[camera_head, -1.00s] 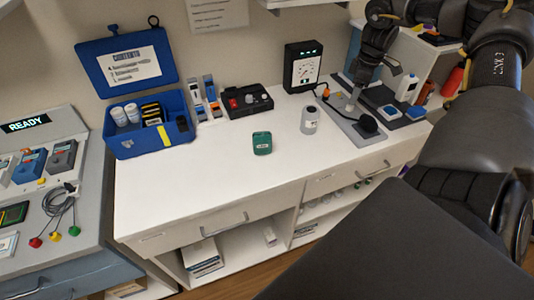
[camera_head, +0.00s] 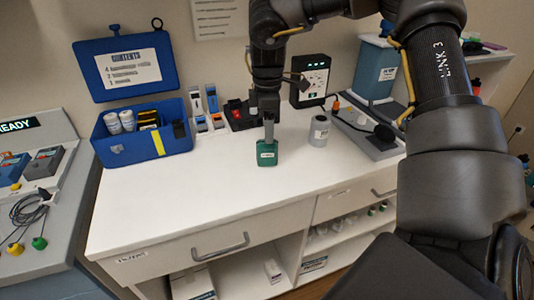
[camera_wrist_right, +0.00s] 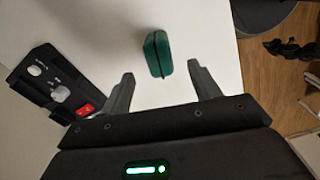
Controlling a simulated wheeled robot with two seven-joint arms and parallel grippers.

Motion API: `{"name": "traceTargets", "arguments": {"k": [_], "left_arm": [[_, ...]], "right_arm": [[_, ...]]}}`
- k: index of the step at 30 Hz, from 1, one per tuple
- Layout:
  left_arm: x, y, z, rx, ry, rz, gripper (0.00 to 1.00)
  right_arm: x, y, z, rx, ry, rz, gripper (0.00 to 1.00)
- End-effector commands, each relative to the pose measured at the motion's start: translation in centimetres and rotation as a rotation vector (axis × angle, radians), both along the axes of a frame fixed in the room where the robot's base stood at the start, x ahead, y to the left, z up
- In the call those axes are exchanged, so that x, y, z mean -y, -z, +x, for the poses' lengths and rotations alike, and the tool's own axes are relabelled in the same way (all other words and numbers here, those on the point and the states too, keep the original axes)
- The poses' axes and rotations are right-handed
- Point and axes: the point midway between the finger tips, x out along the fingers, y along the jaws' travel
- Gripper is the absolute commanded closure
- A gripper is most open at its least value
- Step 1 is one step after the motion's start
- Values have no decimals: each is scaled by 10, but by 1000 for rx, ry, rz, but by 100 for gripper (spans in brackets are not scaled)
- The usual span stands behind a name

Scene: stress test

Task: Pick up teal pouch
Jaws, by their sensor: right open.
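The teal pouch (camera_head: 267,156) is small, with a white label, and lies on the white counter near its middle. It also shows in the right wrist view (camera_wrist_right: 158,54), ahead of and between the fingers. My right gripper (camera_head: 268,132) is above and just behind the pouch in the head view, pointing down. In the wrist view the right gripper's two fingers (camera_wrist_right: 160,76) are spread apart, with nothing between their tips that looks gripped. In the head view the fingers overlap the pouch's top edge; contact cannot be told. My left gripper is not in view.
A blue open case (camera_head: 150,142) with bottles stands at the left back. A black box with a red switch (camera_head: 238,116) is behind my right gripper. A grey-white canister (camera_head: 319,131) stands right of the pouch. The counter front (camera_head: 190,205) is clear.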

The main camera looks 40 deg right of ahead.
Motion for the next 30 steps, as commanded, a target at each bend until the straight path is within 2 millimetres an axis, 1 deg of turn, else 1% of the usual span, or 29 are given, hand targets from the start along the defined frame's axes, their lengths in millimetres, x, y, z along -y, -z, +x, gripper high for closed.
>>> {"name": "traceTargets", "arguments": {"k": [1,3,10,16,18,21,29,30], "left_arm": [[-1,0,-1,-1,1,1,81],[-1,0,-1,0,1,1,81],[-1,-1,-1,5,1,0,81],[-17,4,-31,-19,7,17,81],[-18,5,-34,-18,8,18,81],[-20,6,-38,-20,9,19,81],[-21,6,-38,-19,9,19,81],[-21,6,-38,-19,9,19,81]], "right_arm": [[0,6,0,-2,0,1,38],[0,11,0,-1,0,1,38],[0,18,0,0,0,0,38],[0,46,2,-2,0,2,38],[0,55,2,-1,0,1,38],[0,63,2,0,0,0,38],[0,66,2,3,-1,-1,38],[0,65,2,3,-1,-1,43]]}}
